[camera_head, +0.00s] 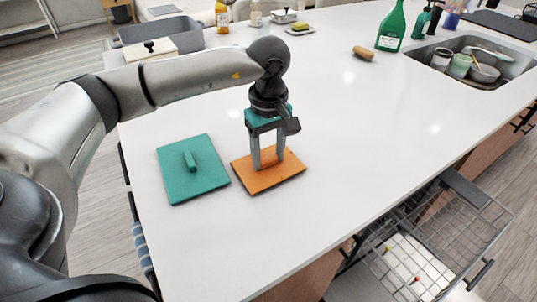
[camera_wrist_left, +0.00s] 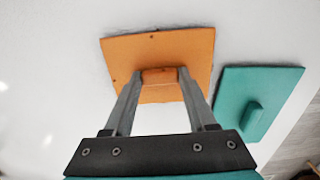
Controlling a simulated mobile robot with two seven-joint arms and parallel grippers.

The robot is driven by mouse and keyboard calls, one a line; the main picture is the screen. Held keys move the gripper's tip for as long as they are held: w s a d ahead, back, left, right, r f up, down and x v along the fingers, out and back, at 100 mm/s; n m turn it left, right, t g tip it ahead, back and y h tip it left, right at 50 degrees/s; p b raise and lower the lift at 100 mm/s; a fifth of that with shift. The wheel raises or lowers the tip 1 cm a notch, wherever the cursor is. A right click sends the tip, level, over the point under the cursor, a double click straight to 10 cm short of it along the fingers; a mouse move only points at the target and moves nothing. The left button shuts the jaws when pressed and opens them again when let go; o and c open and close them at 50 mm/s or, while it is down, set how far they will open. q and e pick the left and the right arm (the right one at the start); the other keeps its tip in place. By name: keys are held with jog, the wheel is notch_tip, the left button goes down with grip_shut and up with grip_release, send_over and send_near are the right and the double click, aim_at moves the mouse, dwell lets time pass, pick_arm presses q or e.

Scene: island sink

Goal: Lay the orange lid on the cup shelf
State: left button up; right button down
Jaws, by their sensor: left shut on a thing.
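The orange lid (camera_head: 274,179) is a flat square lying on the white countertop, to the right of the teal lid. My left gripper (camera_head: 266,165) points down over it, with its fingers at the lid's middle. In the left wrist view the gripper (camera_wrist_left: 159,78) is shut on the handle of the orange lid (camera_wrist_left: 190,47), one finger on each side. In the head view the fingers hide most of the handle. I cannot tell which part in view is the cup shelf. My right gripper is not in view.
A teal lid (camera_head: 206,179) with a handle lies close left of the orange lid. A pulled-out wire rack (camera_head: 440,240) is below the counter at right. A sink (camera_head: 478,62), green bottle (camera_head: 392,28) and brush (camera_head: 363,52) are farther back. The counter's middle is clear.

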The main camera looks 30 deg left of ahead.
pick_arm(q)
jog(key=shift+f, duration=0.15)
jog(key=o, duration=1.3)
jog(key=shift+o, duration=0.2)
